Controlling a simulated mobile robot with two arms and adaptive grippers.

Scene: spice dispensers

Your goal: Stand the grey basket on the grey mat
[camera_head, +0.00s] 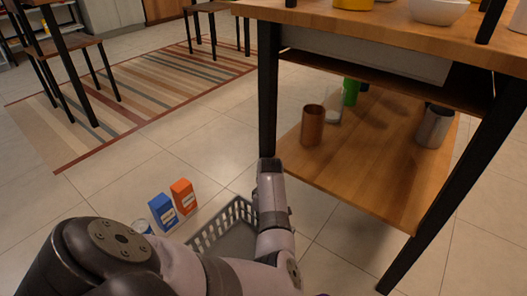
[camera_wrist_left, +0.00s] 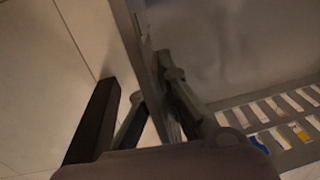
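The grey basket (camera_head: 234,240) is low at the floor in the head view, with slotted walls, partly hidden behind my left arm. It looks empty where I can see in. In the left wrist view its slotted wall (camera_wrist_left: 262,112) is at the right and another wall runs between my fingers. My left gripper (camera_wrist_left: 152,85) has one finger on each side of that wall, closed close against it. In the head view the fingers are hidden by the arm. Whether the basket is on the floor or slightly raised I cannot tell. No grey mat is visible. My right gripper is not in view.
A blue box (camera_head: 163,212), an orange box (camera_head: 183,196) and a partly hidden can (camera_head: 143,227) stand left of the basket. A wooden table with black legs and a low shelf (camera_head: 365,155) is at the right. A striped rug (camera_head: 150,90) lies behind on open tiled floor.

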